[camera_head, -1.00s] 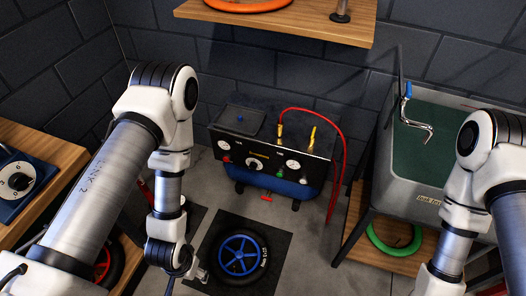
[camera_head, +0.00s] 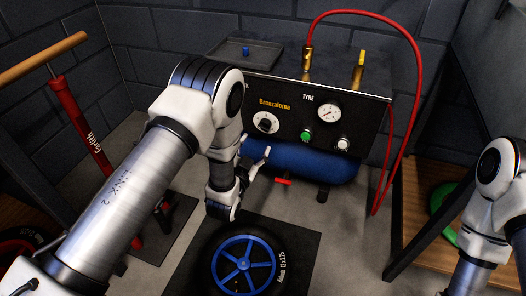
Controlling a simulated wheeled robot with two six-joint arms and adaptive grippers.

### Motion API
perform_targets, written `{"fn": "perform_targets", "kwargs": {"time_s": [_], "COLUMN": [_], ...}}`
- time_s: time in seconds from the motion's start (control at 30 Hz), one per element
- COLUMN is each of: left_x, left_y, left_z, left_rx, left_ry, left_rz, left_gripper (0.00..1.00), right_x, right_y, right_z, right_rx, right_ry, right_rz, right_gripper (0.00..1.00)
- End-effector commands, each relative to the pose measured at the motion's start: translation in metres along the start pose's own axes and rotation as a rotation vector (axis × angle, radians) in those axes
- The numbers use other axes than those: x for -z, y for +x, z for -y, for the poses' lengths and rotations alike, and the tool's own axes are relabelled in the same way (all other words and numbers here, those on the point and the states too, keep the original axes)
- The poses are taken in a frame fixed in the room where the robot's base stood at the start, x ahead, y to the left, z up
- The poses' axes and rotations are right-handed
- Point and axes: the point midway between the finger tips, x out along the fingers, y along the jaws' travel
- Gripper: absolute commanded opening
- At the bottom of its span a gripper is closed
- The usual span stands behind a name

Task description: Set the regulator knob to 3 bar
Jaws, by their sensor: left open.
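The compressor's black front panel (camera_head: 290,100) faces me in the middle. The regulator knob (camera_head: 265,123) is a black knob on a round white dial at the left of the panel. Its scale marks are too small to read. My left gripper (camera_head: 257,156) is open and empty just below the knob, in front of the blue tank, and apart from the knob. My left arm hides the panel's left end and any gauge there. My right gripper is out of view; only my right arm shows at the right edge.
Right of the knob are a green button (camera_head: 306,135), the tyre gauge (camera_head: 328,112) and a white knob (camera_head: 343,144). A red hose (camera_head: 410,60) arches over the panel. A blue-rimmed wheel (camera_head: 243,264) lies on a dark mat below. A red pump (camera_head: 80,130) stands left.

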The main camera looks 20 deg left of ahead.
Motion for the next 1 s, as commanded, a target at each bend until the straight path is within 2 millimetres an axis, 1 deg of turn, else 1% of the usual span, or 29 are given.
{"fn": "perform_targets", "kwargs": {"time_s": [0.03, 0.13, 0.3, 0.4, 0.53, 0.73, 0.77, 0.8, 0.87, 0.9, 0.93, 1.0], "left_x": [-0.001, 0.001, -0.001, -0.001, 0.002, 0.003, 0.003, 0.003, 0.003, 0.003, 0.003, 0.003], "left_y": [0.004, 0.018, 0.051, 0.067, 0.077, 0.077, 0.077, 0.077, 0.077, 0.077, 0.077, 0.077], "left_z": [-0.001, 0.000, -0.001, 0.000, 0.001, 0.001, 0.001, 0.001, 0.001, 0.001, 0.001, 0.001], "left_rx": [0.004, 0.005, 0.004, 0.003, 0.003, 0.002, 0.002, 0.002, 0.002, 0.002, 0.002, 0.002], "left_ry": [0.001, 0.001, 0.000, 0.000, 0.000, 0.000, 0.000, 0.000, 0.000, 0.000, 0.000, 0.000], "left_rz": [-0.010, -0.012, -0.010, -0.008, -0.006, -0.004, -0.004, -0.004, -0.004, -0.004, -0.004, -0.004], "left_gripper": [0.65, 0.65, 0.65, 0.65, 0.65, 0.65, 0.57, 0.43, 0.22, 0.08, 0.04, 0.04], "right_x": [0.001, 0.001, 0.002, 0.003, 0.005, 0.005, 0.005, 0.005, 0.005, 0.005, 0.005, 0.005], "right_y": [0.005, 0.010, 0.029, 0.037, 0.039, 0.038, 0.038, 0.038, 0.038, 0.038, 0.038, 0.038], "right_z": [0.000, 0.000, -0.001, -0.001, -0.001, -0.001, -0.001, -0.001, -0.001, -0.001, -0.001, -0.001], "right_rx": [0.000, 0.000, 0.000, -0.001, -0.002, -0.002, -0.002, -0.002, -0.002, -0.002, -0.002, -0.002], "right_ry": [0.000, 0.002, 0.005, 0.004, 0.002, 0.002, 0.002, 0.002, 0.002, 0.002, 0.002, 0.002], "right_rz": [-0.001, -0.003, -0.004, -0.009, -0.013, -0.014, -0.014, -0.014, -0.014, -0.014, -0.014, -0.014], "right_gripper": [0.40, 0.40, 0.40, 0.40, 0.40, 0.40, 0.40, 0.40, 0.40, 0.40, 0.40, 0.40]}}
